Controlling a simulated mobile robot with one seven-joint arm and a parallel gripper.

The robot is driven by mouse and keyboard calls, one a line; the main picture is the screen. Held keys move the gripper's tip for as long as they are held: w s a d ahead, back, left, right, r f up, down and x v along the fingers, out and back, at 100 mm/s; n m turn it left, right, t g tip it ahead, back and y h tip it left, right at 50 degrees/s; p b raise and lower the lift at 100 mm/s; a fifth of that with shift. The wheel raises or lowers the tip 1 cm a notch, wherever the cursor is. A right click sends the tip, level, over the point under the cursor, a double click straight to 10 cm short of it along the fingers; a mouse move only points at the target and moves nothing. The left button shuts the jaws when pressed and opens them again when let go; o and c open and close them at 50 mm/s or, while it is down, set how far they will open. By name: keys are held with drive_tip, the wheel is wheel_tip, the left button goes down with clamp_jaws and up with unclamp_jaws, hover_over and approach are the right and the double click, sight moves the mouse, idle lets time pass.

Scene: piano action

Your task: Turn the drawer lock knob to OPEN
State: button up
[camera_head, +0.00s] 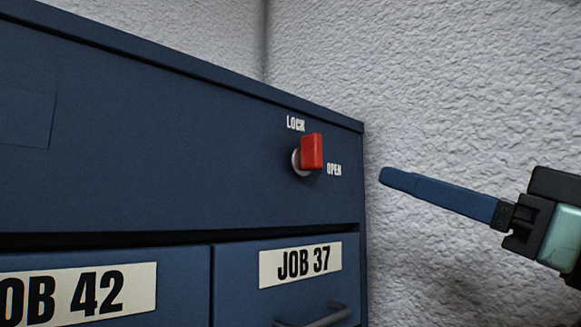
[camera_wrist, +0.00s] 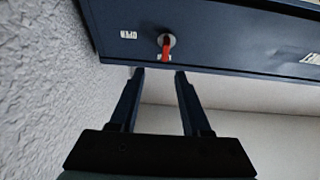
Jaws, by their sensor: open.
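The lock knob (camera_head: 311,153) is a red handle on a round pale base, on the upper front panel of the dark blue cabinet (camera_head: 180,150). Its handle points up, toward the white word LOCK (camera_head: 295,123). The word OPEN (camera_head: 334,170) is to the right of the knob. My gripper (camera_head: 385,177) is to the right of the knob, apart from it, with its blue fingers pointing left toward the cabinet. In the wrist view the two fingers (camera_wrist: 160,71) are spread and empty, and the red knob (camera_wrist: 166,46) shows beyond the gap between them.
Drawers labelled JOB 42 (camera_head: 85,292) and JOB 37 (camera_head: 300,263) sit below the panel. A grey pull handle (camera_head: 318,318) is on the JOB 37 drawer. A rough white wall (camera_head: 450,80) stands to the right. The space between my fingers and the knob looks clear.

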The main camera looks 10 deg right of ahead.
sight(320, 146)
drive_tip(key=shift+y, duration=0.4)
drive_tip(key=p+x, duration=0.2)
drive_tip(key=x, duration=0.1)
drive_tip(key=p+x, duration=0.2)
drive_tip(key=x, duration=0.2)
drive_tip(key=p+x, duration=0.1)
drive_tip(key=x, duration=0.3)
drive_tip(key=shift+s+a+r+p, duration=0.3)
drive_tip(key=shift+s+r+p, duration=0.05)
drive_tip(key=shift+p, duration=0.05)
drive_tip(key=shift+x, duration=0.8)
drive_tip(key=shift+w+f, duration=0.1)
drive_tip(key=shift+f, duration=0.1)
clamp_jaws()
